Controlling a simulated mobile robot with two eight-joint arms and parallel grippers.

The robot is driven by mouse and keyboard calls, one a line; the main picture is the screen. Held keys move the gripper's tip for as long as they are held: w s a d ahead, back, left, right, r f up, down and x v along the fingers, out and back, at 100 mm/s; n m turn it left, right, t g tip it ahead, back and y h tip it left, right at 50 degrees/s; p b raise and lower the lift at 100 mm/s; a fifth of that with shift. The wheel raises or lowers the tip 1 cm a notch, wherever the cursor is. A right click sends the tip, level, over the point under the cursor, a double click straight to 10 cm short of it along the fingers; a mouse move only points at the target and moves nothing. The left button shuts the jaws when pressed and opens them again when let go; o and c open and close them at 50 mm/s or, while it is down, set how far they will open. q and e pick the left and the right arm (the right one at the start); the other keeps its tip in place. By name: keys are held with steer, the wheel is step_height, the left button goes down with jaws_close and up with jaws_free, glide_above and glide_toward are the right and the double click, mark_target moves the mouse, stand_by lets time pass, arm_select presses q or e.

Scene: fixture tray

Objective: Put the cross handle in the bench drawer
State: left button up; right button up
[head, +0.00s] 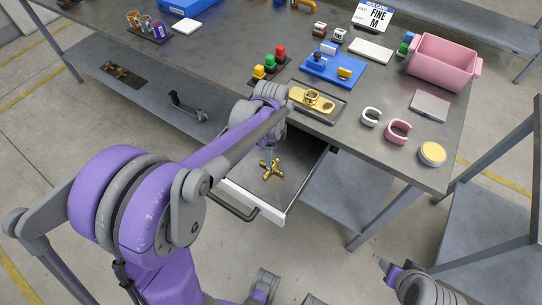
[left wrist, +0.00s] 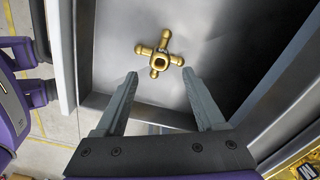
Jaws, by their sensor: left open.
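The brass cross handle (head: 271,169) lies in the open bench drawer (head: 240,192), apparently on its floor. It also shows in the left wrist view (left wrist: 158,58), just beyond my fingertips. My left gripper (left wrist: 160,75) is open and empty, its fingers apart and pointing toward the handle without gripping it. In the head view my left wrist hangs over the drawer's back part and hides the left fingers. My right gripper (head: 385,265) is at the lower right, away from the bench, and its fingers are too unclear to read.
The drawer is pulled out below the bench top (head: 215,65). Above it stands a dark tray (head: 335,117) with a yellow-gold part. A pink bin (head: 442,65), a blue fixture (head: 335,72), pink and white C-shaped pieces and a round yellow-topped tin (head: 432,154) stand to the right.

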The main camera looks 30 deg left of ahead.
arm_select(q)
step_height(320, 180, up, 6)
steer(key=s+d+f+n+t, duration=0.1)
steer(key=s+d+n+t, duration=0.1)
steer(key=s+n, duration=0.5)
steer(key=s+d+f+n+t, duration=0.1)
steer(key=s+d+n+t, duration=0.2)
steer(key=s+n, duration=0.4)
steer(key=s+d, duration=0.1)
steer(key=s, duration=0.1)
steer(key=shift+s+p, duration=0.3)
steer(key=shift+s, duration=0.1)
